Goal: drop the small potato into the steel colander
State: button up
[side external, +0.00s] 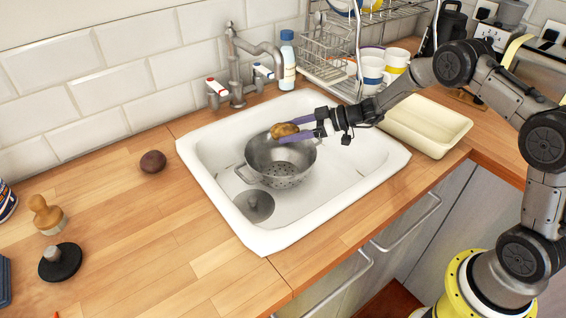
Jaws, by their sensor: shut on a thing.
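My gripper (290,130) reaches in from the right, over the sink. It is shut on the small potato (283,130), a yellow-brown lump held between the purple fingers. The steel colander (280,169) stands in the white sink, with its perforated bowl open upward. The potato is at the colander's far rim in the picture, seemingly above its opening. The exact height of the potato over the colander cannot be told from this one view.
The white sink (358,190) has a drain (254,205) at front left and a tap (236,75) behind. A dark round vegetable (153,161) lies on the counter at left. A cream tub (428,122) and a dish rack (328,48) stand right and behind.

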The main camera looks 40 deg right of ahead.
aim_at(298, 128)
jog(key=o, duration=1.4)
jog(key=shift+s+d+r, duration=0.15)
jog(key=shift+s+d, duration=0.05)
jog(key=shift+d, duration=0.1)
jog(key=v, duration=0.2)
jog(key=shift+s+d+r, duration=0.2)
notch_tip(298, 128, up, 7)
jog(key=shift+a, duration=0.15)
jog(key=shift+f, duration=0.1)
